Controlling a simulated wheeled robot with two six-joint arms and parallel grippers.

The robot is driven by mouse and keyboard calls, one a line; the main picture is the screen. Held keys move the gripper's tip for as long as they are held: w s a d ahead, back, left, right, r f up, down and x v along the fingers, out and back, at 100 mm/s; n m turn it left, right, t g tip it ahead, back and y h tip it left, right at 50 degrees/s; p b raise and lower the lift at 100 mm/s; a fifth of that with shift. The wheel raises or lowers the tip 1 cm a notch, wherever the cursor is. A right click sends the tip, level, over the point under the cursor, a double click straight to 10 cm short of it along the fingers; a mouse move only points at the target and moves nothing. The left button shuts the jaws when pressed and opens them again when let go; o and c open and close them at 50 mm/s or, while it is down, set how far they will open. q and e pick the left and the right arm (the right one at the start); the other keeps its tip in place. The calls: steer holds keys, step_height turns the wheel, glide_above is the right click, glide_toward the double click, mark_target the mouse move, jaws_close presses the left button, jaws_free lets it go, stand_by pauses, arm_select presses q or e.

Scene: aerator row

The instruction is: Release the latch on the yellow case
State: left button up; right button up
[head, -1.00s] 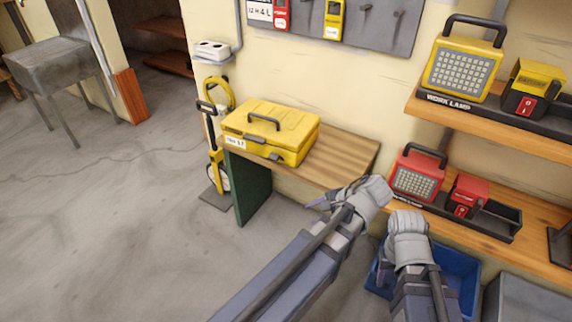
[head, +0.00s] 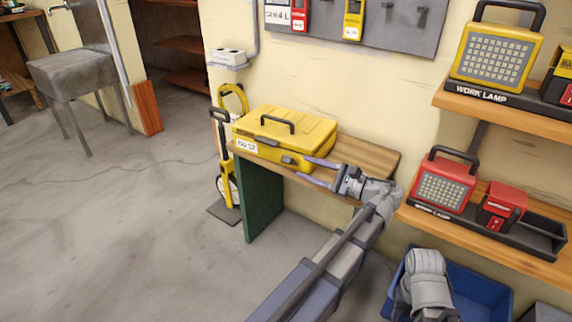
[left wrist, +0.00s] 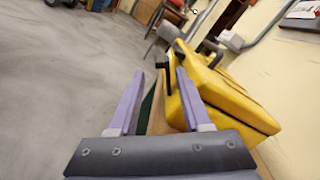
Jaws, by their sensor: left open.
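The yellow case (head: 300,133) lies closed on the wooden bench, with a dark carry handle (head: 277,124) on its lid. A small dark latch (head: 289,160) shows on its front side. My left gripper (head: 303,168) is open and empty, its two purple fingers pointing left at the case's front, close to the latch. I cannot tell whether they touch. In the left wrist view the yellow case (left wrist: 232,100) lies beside and beyond the right finger, and a dark part, possibly the latch, shows between the fingertips.
The wooden bench (head: 368,155) has a bare right end and a green side panel (head: 263,203). A yellow hand truck (head: 222,160) stands left of it. Shelves with a yellow work lamp (head: 495,55) and a red one (head: 444,184) are at right, above a blue bin (head: 480,290).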

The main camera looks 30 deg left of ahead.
mark_target(291, 162)
arm_select(q)
steer(key=a, duration=0.7)
steer(key=shift+a, duration=0.3)
jaws_close()
